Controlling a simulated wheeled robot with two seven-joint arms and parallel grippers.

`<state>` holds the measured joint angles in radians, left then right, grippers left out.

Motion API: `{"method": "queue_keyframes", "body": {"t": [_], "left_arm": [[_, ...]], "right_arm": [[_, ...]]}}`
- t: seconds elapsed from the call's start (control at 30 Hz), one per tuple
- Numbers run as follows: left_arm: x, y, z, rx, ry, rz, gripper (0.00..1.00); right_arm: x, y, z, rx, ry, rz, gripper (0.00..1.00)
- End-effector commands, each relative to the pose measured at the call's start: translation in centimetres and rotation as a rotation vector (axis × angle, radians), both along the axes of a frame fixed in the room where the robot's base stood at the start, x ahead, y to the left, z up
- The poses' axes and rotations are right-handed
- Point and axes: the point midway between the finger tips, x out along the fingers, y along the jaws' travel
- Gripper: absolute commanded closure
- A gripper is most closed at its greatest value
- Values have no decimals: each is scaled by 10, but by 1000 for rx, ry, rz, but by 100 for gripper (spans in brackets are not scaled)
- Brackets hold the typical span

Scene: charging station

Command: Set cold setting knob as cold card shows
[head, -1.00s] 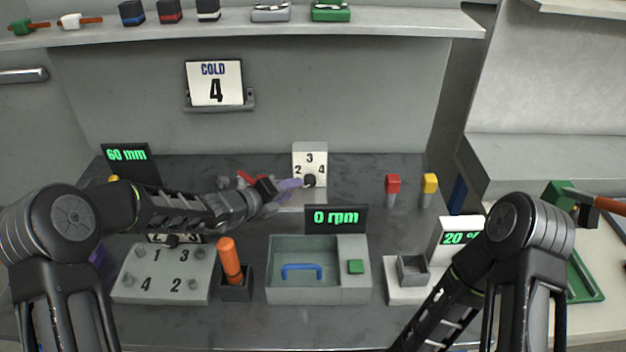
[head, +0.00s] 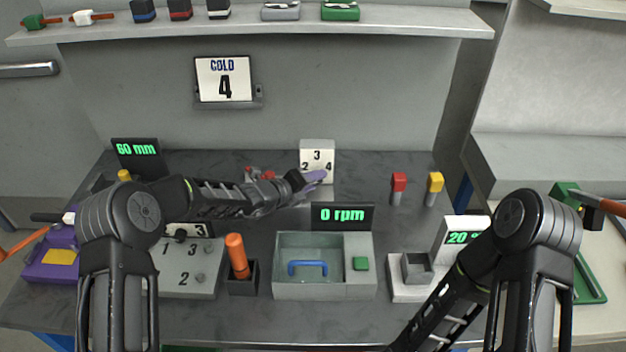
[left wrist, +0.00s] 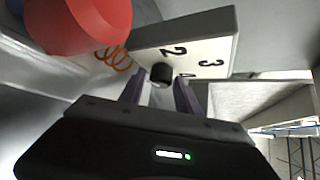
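The cold card (head: 223,78) stands in a holder on the back wall and reads COLD 4. The white dial panel (head: 317,150) with 2, 3 and 4 stands at the back of the bench. My left gripper (head: 317,177) is in front of its lower part and hides the knob in the head view. In the left wrist view the black knob (left wrist: 161,73) sits on the panel (left wrist: 215,45) between my purple fingertips (left wrist: 160,88). A gap shows beside the knob, so the gripper looks open. The knob's pointer cannot be made out. My right gripper is out of view.
A large red thing (left wrist: 80,22) is close beside my gripper.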

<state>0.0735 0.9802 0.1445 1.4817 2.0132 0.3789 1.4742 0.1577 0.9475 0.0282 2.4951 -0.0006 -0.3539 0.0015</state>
Motion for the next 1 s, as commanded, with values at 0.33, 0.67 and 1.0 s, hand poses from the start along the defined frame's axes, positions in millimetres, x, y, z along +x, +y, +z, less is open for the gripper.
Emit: {"method": "queue_keyframes", "body": {"t": [0.33, 0.67, 1.0], "left_arm": [[0, 0, 0, -1, -1, 0, 74], [0, 0, 0, 0, 0, 0, 100], [0, 0, 0, 13, 0, 0, 100]], "right_arm": [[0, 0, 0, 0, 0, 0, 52], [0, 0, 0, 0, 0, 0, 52], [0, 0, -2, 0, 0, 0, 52]]}}
